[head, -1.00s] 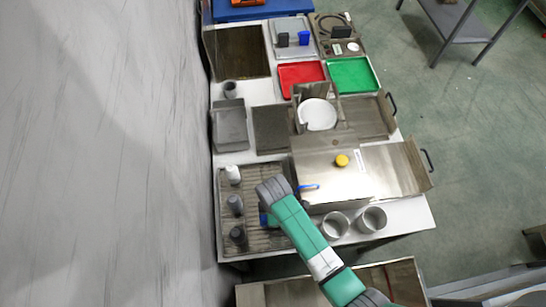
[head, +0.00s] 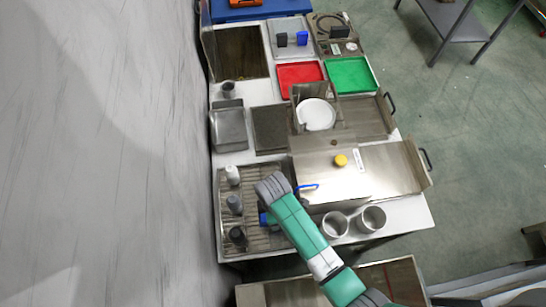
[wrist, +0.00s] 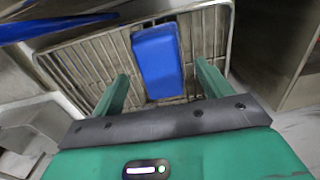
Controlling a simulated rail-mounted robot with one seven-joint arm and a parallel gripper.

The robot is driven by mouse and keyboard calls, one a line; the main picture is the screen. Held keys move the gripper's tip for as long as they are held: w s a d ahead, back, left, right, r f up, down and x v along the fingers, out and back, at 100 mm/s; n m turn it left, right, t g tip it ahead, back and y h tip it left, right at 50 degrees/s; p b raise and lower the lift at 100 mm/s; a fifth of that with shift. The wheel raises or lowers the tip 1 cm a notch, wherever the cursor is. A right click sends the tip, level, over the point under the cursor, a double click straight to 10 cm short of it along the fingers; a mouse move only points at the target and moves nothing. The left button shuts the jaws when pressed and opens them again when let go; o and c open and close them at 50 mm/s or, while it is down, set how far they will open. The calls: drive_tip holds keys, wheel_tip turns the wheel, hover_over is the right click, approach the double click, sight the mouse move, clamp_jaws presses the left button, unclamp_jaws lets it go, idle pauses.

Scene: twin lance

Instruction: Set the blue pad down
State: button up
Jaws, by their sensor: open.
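The blue pad (wrist: 157,62) lies on the slatted rack (wrist: 200,35) in the wrist view, between the fingers of my gripper (wrist: 162,72). The fingers are open, with a gap to each side of the pad; I cannot tell how far above it they are. In the head view a small part of the blue pad (head: 265,219) shows at the left of my arm, over the ribbed tray (head: 255,180). My fingers are hidden under my wrist there.
A steel box (head: 330,185) with a yellow knob (head: 340,160) and a blue handle is at the right. Two metal cups (head: 336,224) stand near the front edge. A wall bounds the left.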

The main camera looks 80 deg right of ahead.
wheel_tip(320, 180, up, 10)
drive_tip(key=shift+f+p, duration=0.2)
drive_tip(key=shift+p, duration=0.25)
